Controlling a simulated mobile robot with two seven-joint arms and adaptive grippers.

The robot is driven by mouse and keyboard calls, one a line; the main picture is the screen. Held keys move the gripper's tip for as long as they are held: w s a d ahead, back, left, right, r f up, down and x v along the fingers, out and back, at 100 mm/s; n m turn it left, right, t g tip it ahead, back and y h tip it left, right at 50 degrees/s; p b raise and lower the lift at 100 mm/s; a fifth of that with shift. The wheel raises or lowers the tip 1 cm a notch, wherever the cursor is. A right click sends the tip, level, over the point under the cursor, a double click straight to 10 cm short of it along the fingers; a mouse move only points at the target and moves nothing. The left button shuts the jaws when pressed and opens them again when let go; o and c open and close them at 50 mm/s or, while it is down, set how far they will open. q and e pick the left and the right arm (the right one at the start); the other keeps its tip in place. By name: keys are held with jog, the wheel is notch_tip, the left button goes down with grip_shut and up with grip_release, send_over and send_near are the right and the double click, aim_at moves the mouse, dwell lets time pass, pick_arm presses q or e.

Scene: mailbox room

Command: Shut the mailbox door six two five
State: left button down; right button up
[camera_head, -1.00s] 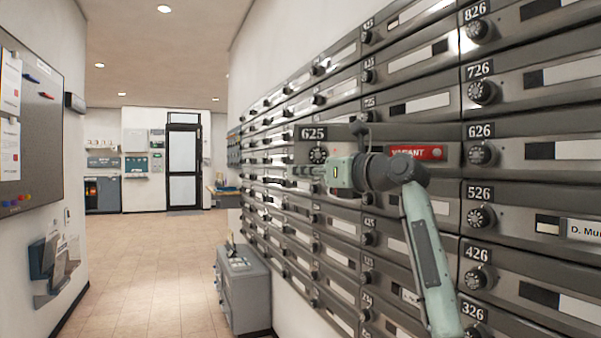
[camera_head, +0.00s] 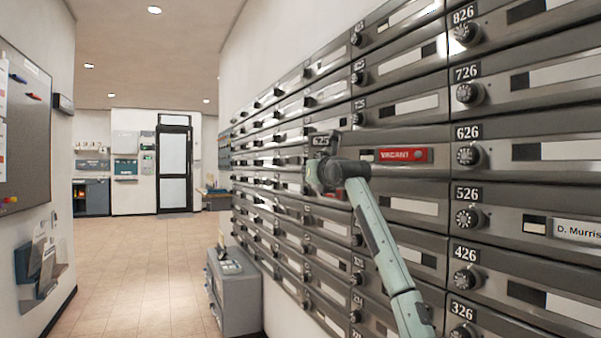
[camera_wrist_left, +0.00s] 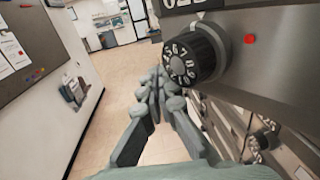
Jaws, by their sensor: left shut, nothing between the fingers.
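Mailbox door 625 (camera_head: 352,143) is in the row level with 626 and carries a red VACANT strip (camera_head: 403,155). Its left end, with the number plate (camera_head: 321,141), juts out further left than the plates above, so the door looks ajar. In the left wrist view its black dial (camera_wrist_left: 193,55) and a red dot show close up. My left gripper (camera_head: 318,172) is at the door's left end, mostly hidden behind my wrist. In the left wrist view its fingers (camera_wrist_left: 157,82) are together and empty, just left of and below the dial. I cannot tell whether it touches the door. My right gripper is not in view.
Other mailboxes, such as 626 (camera_head: 500,155), fill the right wall and look shut, their dials sticking out. A grey cabinet (camera_head: 237,293) stands below at the wall's foot. The tiled floor (camera_head: 140,270) to the left is clear.

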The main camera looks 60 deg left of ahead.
pick_arm(q)
jog(key=w+a+m+t+h+p, duration=0.1)
jog(key=w+a+m+t+h, duration=0.1)
jog(key=w, duration=1.1)
jog(key=shift+w+a+m+t, duration=0.25)
jog(key=shift+a+m+t, duration=0.45)
jog(key=shift+a+t, duration=0.55)
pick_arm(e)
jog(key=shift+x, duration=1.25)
pick_arm(q)
jog(key=shift+d, duration=0.25)
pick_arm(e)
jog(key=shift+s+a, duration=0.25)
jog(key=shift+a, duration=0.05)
